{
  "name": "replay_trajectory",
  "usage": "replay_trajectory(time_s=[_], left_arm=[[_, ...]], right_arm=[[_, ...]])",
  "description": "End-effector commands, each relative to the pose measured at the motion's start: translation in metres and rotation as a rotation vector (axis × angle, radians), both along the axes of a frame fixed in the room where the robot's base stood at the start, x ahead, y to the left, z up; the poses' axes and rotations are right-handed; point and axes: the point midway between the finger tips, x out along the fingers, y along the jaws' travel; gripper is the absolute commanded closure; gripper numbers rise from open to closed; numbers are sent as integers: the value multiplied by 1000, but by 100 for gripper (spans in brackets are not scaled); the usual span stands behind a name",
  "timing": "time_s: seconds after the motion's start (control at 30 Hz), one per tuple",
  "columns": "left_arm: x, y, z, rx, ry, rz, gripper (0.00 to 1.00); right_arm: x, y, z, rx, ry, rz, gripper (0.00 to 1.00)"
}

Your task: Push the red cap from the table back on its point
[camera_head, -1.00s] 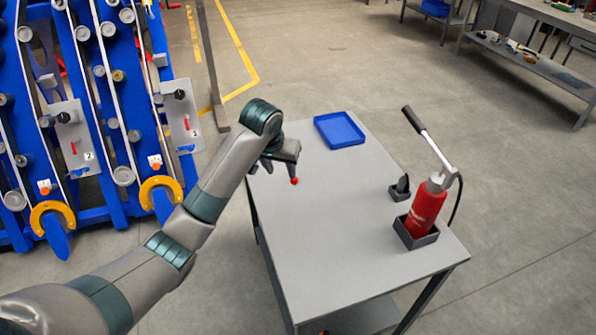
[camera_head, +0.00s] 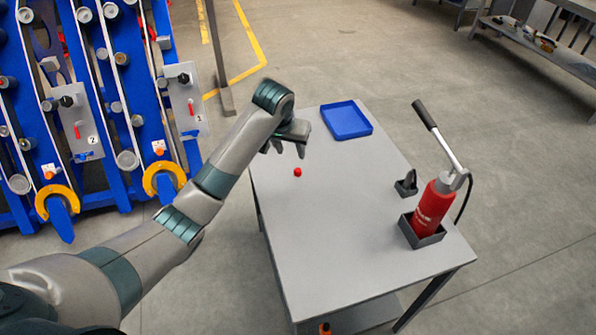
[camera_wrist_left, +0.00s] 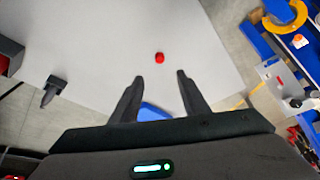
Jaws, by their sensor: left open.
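The small red cap (camera_head: 298,172) lies on the grey table (camera_head: 340,215), toward its far left part. It also shows in the left wrist view (camera_wrist_left: 159,58), just beyond the fingertips and roughly midway between them. My left gripper (camera_head: 286,151) is over the table, just beyond the cap in the head view. Its two dark fingers are spread and empty in the left wrist view (camera_wrist_left: 159,77), apart from the cap. The blue chassis (camera_head: 108,188) stands left of the table with grey plates that carry red parts and black knobs. The cap's point cannot be made out for certain. My right gripper is out of view.
A blue tray (camera_head: 346,119) lies at the table's far edge. A red bottle with a long lever (camera_head: 433,207) stands in a dark holder at the right, with a small dark stand (camera_head: 405,184) beside it. The table's middle and front are clear.

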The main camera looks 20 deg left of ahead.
Motion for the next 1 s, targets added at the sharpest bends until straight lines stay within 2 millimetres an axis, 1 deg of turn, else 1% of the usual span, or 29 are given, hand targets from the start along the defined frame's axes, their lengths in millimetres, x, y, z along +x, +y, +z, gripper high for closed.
replay_trajectory(time_s=[0.03, 0.3, 0.5, 0.7, 1.0], left_arm=[[2, 0, -7, 0, 5, 1, 59], [21, -1, -51, 0, 5, 0, 59], [32, -1, -78, 0, 4, 1, 59], [38, -1, -91, 0, 2, 0, 59], [38, -1, -93, -1, 1, 0, 59]], right_arm=[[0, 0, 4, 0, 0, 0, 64], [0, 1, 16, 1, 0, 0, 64], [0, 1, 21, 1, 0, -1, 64], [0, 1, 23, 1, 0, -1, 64], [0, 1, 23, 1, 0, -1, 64]])
